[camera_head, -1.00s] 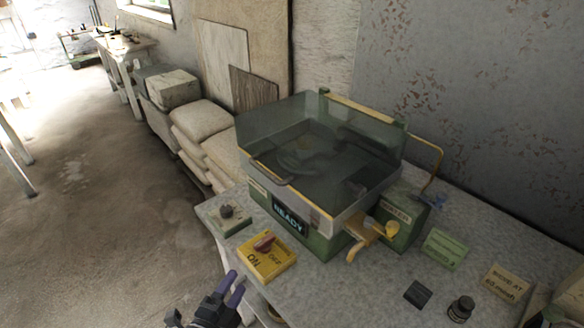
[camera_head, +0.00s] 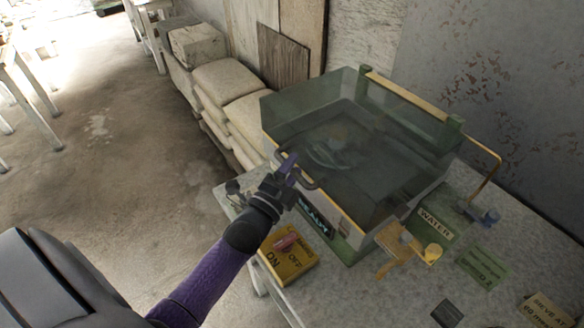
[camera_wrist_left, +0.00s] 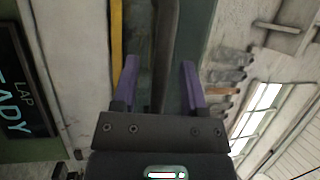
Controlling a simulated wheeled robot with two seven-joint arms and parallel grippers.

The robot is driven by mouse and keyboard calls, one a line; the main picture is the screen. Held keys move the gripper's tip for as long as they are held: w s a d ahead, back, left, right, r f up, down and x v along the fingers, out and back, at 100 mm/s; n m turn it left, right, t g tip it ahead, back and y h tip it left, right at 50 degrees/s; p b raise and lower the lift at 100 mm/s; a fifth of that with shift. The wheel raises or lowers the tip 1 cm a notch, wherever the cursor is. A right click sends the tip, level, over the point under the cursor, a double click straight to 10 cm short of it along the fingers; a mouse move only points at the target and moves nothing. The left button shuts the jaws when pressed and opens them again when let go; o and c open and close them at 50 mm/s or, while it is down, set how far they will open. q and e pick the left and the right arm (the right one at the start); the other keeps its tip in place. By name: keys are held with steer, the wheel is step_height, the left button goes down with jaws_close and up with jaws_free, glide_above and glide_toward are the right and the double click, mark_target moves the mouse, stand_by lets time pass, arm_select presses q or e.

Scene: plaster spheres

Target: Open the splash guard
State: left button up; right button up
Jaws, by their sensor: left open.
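The splash guard (camera_head: 300,115) is a clear, greenish box-like cover over the green machine, shut down, with a yellow strip along its lower front edge. A dark curved handle (camera_head: 308,182) is on its front. My left gripper (camera_head: 287,165) is at this handle, its purple fingers open. In the left wrist view the open fingers (camera_wrist_left: 158,85) stand on either side of a dark bar (camera_wrist_left: 165,50), which looks like the handle; contact cannot be told. My right gripper is not in view.
A yellow ON/OFF switch box (camera_head: 288,262) sits on the table in front of the machine. Stacked sacks (camera_head: 222,80) stand behind left. Open floor lies to the left.

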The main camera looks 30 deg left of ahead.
arm_select(q)
steer(key=shift+w, duration=0.1)
jaws_close()
stand_by(1.4)
